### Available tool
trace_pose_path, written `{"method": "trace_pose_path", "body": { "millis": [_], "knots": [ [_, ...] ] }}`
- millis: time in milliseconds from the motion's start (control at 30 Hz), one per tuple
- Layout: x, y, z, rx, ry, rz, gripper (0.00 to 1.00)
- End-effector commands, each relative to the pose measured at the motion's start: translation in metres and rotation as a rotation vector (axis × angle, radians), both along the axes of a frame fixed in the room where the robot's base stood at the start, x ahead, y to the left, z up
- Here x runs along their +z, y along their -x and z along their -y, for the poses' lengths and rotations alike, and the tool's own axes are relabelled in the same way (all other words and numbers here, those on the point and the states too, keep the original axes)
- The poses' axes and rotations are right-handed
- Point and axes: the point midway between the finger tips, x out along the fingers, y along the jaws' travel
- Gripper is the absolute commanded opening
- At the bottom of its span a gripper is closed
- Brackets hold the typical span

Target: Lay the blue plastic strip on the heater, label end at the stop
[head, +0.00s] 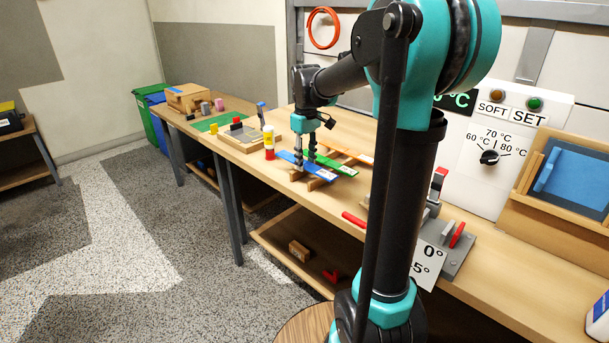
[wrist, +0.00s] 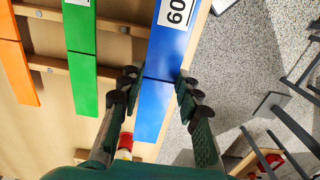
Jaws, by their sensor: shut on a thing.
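The blue plastic strip (head: 287,157) lies on or just above a wooden rack on the bench in the head view. In the wrist view the strip (wrist: 173,50) runs lengthwise between my fingers, with a dark line across it and a white label reading "60" at the top. My gripper (head: 305,162) points down with a finger on each long edge of it; in the wrist view my gripper (wrist: 158,88) is shut on its middle. The heater and its stop cannot be made out for certain; my arm hides part of the bench.
A green strip (head: 335,163) and an orange strip (head: 350,154) lie beside the blue one. A red and yellow cylinder (head: 269,143) stands close by. A white control panel (head: 505,150) with a dial stands at the right, near a grey angle fixture (head: 450,255).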

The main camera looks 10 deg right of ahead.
Motion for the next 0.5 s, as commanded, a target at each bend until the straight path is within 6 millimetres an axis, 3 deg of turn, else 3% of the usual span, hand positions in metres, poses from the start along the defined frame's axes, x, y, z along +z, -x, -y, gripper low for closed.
{"method": "trace_pose_path", "body": {
  "millis": [500],
  "knots": [
    [0.028,0.000,0.000,0.000,0.000,0.000,0.01]
  ]
}}
